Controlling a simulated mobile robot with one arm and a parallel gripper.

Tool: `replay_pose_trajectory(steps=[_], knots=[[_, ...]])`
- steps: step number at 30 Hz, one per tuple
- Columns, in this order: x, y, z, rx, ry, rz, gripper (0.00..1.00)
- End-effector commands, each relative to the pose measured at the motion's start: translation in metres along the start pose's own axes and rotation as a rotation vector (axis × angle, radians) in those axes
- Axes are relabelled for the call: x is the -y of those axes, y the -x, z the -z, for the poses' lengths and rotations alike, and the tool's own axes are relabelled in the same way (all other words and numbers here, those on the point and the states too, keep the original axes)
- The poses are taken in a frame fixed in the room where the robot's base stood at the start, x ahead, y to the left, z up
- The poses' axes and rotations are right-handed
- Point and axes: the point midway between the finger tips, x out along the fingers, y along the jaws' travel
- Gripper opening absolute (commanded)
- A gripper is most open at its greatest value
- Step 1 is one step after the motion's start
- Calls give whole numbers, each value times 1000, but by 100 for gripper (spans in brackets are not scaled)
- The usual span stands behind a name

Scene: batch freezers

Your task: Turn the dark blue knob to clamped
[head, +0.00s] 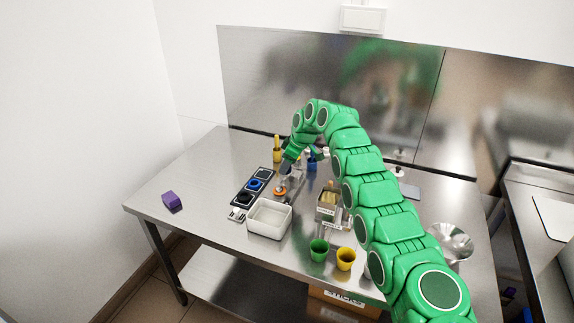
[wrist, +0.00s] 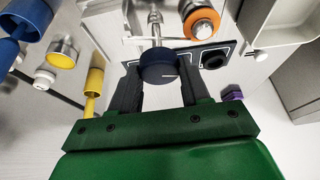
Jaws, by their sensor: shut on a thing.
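In the wrist view, the dark blue knob (wrist: 158,66) sits between the two dark fingers of my gripper (wrist: 161,88). The fingers are shut on its sides. A short pale line (wrist: 171,75) shows on the knob's face. A metal shaft (wrist: 155,24) lies behind the knob. In the head view, my gripper (head: 284,178) reaches down at the left part of the steel table (head: 160,213). The held knob cannot be made out there.
An orange-ringed metal part (wrist: 201,22) is close beside the knob. A black-panelled row (head: 244,199) and a white bin (head: 269,231) are near. Green (head: 319,256) and yellow (head: 345,265) cups stand in front.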

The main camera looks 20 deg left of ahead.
Motion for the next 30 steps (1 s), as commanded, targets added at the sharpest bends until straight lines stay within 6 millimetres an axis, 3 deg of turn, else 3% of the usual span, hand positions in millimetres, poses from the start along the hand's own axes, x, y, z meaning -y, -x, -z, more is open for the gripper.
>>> replay_pose_trajectory(steps=[30], knots=[[0, 0, 2, -2, 113, 44, 16]])
